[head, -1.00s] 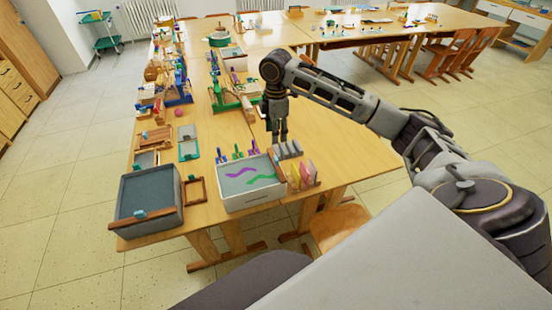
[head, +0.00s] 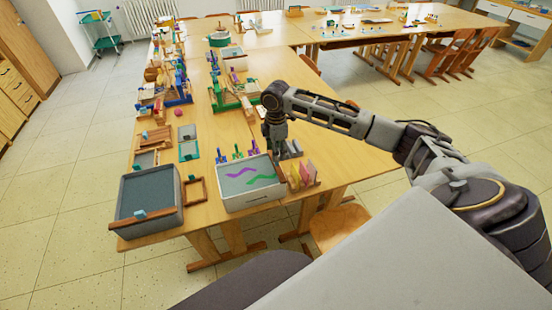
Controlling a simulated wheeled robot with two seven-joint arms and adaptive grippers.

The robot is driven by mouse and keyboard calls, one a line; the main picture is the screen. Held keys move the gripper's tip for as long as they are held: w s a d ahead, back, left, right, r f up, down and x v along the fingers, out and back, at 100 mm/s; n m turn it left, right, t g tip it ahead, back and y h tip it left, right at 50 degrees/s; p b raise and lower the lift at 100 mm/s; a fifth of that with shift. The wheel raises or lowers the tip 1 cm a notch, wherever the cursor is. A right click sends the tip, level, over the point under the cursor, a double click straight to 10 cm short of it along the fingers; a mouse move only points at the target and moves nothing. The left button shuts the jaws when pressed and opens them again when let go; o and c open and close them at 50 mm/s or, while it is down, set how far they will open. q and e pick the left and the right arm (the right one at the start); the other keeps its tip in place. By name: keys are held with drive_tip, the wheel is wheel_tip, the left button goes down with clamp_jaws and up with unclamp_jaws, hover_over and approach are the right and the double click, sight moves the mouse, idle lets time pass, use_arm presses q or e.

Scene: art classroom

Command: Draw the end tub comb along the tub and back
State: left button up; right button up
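The grey end tub (head: 180,190) stands at the table's near left corner with dark contents. A wooden comb bar (head: 160,217) with a teal handle (head: 140,214) lies across its near edge. A white tub (head: 252,199) with purple and green wavy marks stands to its right. My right gripper (head: 278,152) points down near the white tub's far right corner, well to the right of the comb. Its fingers are too small and dark to tell open from shut, or whether they touch anything. My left gripper is out of view.
A small wooden frame (head: 187,192) lies between the tubs. Small upright purple and green tools (head: 238,152) stand behind the white tub. A grey rack (head: 294,149) and pink and yellow cards (head: 308,172) stand to its right. Many craft items line the table's left side.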

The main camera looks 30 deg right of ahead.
drive_tip(key=shift+f, duration=2.5)
clamp_jaws()
